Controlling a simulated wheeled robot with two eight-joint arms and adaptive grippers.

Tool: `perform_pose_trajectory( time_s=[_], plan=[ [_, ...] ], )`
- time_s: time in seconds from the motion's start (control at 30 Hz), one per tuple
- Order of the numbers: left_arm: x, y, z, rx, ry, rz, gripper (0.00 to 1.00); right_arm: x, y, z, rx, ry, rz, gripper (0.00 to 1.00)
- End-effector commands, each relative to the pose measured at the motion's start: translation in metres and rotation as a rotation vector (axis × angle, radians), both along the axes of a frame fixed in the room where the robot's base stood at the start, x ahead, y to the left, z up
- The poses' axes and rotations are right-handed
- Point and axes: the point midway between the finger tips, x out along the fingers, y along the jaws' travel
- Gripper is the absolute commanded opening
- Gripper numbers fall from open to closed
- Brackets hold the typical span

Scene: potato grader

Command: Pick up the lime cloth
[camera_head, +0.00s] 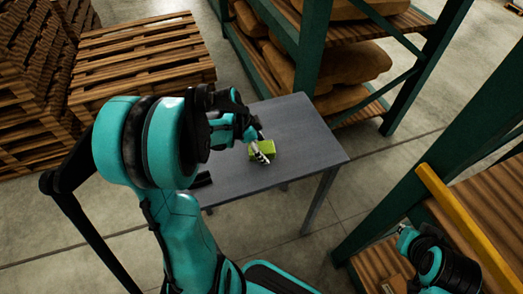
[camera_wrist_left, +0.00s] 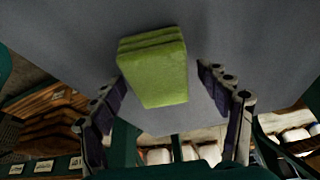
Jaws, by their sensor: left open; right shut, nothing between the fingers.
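The lime cloth (camera_head: 262,147) is a folded, block-like bundle on the grey table (camera_head: 310,143). In the left wrist view the lime cloth (camera_wrist_left: 155,72) shows stacked folds along its top edge. My left gripper (camera_head: 259,150) is at the cloth, above the table. The left gripper (camera_wrist_left: 162,78) is open and empty. My right arm's end (camera_head: 408,240) is at the lower right, away from the table; its fingers are hard to make out.
Wooden pallets (camera_head: 145,50) are stacked at the left. A green rack (camera_head: 310,55) with brown sacks (camera_head: 350,63) stands behind the table. Another rack with a yellow beam (camera_head: 465,225) is at the right. The table's right part is clear.

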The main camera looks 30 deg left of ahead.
Motion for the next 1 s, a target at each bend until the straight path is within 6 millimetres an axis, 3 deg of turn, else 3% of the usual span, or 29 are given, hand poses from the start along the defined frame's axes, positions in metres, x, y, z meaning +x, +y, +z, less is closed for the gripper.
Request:
perform_pose_trajectory(
  time_s=[0.43, 0.63, 1.0],
  plan=[
    [0.0, 0.0, -0.0028, 0.0, 0.0, 0.0, 0.76, 0.0, 0.0, -0.0026, 0.0, 0.0, 0.0, 0.0],
    [0.0, 0.0, -0.0028, 0.0, 0.0, 0.0, 0.23, -0.0001, 0.0, -0.0026, 0.0, 0.0, 0.0, 0.0],
    [0.0, 0.0, -0.0012, 0.0, 0.0, 0.0, 0.22, 0.0, 0.0, -0.0011, 0.0, 0.0, 0.0, 0.0]
  ],
)
